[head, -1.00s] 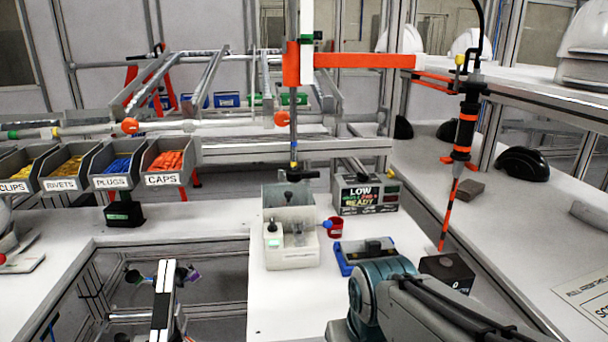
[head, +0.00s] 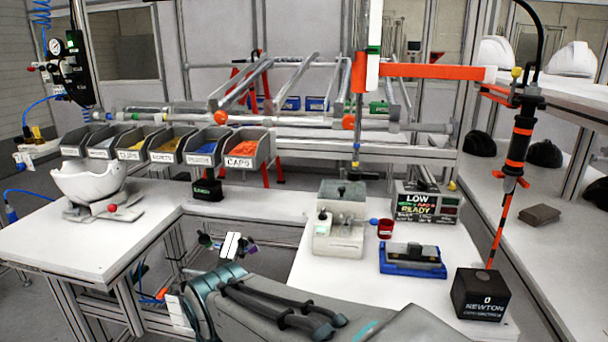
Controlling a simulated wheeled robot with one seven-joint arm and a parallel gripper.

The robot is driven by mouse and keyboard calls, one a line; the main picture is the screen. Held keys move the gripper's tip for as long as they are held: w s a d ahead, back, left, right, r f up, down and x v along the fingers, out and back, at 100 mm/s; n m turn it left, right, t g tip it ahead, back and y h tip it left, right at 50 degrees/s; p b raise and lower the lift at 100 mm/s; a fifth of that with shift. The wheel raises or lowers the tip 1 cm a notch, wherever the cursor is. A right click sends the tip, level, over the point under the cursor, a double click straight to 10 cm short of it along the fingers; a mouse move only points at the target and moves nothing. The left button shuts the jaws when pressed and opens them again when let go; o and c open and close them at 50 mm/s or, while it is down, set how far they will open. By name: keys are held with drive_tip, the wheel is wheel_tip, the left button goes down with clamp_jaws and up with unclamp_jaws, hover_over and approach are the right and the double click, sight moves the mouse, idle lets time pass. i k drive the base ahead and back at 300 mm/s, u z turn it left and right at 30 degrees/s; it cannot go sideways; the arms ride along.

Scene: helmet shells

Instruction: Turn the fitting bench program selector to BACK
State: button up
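I cannot pick out the program selector or a BACK marking for certain. A pale box fixture (head: 338,236) stands on the white bench (head: 300,268) right of centre, with small dark knobs on it; their markings are too small to read. A white helmet shell (head: 88,182) sits on a stand on the left bench (head: 60,240), with a small red knob (head: 112,208) beside it. My arm (head: 270,310) crosses the lower middle in front of the benches. I cannot make out my gripper's fingers.
A display box (head: 427,205) reading LOW and READY, a red cup (head: 385,229), a blue-based fixture (head: 412,262) and a black NEWTON block (head: 480,294) stand on the right. Parts bins (head: 240,162) line the back. An orange crossbar (head: 430,72) spans above.

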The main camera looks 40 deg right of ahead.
sight(422, 186)
drive_tip(key=u, duration=0.1)
drive_tip(key=k, duration=0.65)
drive_tip(key=z, duration=0.7)
drive_tip(key=i, duration=0.25)
drive_tip(key=z, duration=0.1)
